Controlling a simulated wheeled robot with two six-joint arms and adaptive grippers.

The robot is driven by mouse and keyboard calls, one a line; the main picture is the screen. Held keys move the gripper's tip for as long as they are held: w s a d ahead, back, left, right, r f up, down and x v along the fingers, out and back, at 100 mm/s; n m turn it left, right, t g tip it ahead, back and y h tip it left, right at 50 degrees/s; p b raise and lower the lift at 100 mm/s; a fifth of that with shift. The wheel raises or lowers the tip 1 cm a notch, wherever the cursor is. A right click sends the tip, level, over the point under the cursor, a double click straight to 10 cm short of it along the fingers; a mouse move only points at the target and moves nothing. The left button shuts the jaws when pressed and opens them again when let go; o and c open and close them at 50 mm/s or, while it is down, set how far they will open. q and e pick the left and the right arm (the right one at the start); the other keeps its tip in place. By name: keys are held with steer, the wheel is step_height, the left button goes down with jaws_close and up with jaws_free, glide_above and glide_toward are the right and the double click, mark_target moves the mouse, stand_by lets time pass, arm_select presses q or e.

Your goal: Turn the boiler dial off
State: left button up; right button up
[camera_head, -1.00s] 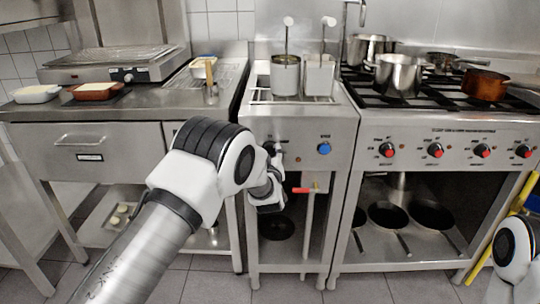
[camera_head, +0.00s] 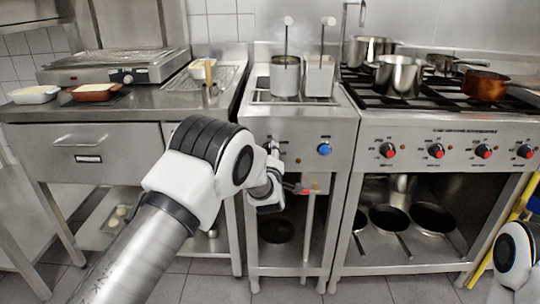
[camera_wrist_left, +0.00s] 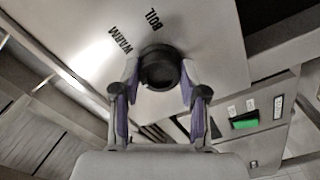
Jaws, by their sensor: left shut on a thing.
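The black boiler dial (camera_wrist_left: 160,66) shows in the left wrist view on a steel panel with the printed words WARM and BOIL beside it. My left gripper (camera_wrist_left: 160,84) has its two fingers on either side of the dial and is shut on it. In the head view my left gripper (camera_head: 274,160) is at the front panel of the boiler unit (camera_head: 298,128), and the dial is mostly hidden behind it. The dial's pointer mark cannot be made out. My right arm shows at the right edge of the head view; its gripper is out of view.
A blue knob (camera_head: 324,149) sits right of the dial. A red-handled valve (camera_head: 302,190) is just below, partly covered by my arm. The stove with red knobs (camera_head: 436,151) stands to the right. A green switch (camera_wrist_left: 244,123) shows in the wrist view.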

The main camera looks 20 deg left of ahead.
stand_by(0.3)
arm_select(q)
steer(key=o, duration=1.1)
steer(key=shift+o, duration=0.2)
steer(key=v, duration=1.2)
